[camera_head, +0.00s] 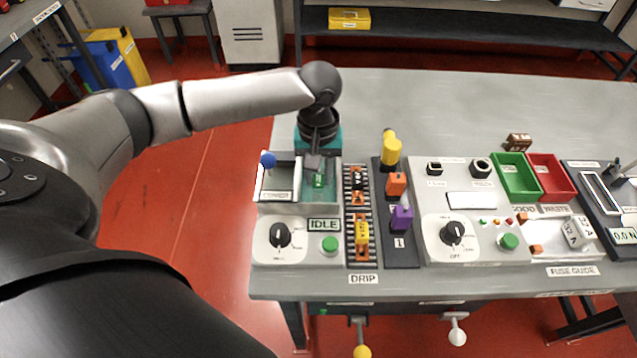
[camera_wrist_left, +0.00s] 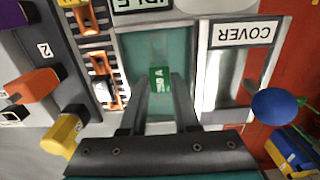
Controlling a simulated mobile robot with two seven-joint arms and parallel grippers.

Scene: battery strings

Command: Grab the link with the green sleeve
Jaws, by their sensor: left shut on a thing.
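The link with the green sleeve (camera_head: 319,180) is in the teal-floored bay of the left-hand unit, beside the COVER label. In the left wrist view its green block (camera_wrist_left: 159,76) shows white lettering and sits between my fingertips. My left gripper (camera_head: 316,170) points down into the bay and is shut on the green-sleeved link; in the wrist view both fingers (camera_wrist_left: 161,88) flank it. Whether the link still touches the bay floor cannot be told. My right gripper is not in view.
A blue knob (camera_head: 268,160) stands just left of the bay. To the right are a strip of orange pieces (camera_head: 357,198), a dark rack with yellow, orange and purple handles (camera_head: 396,184), and green (camera_head: 516,176) and red bins (camera_head: 552,177). The table behind is clear.

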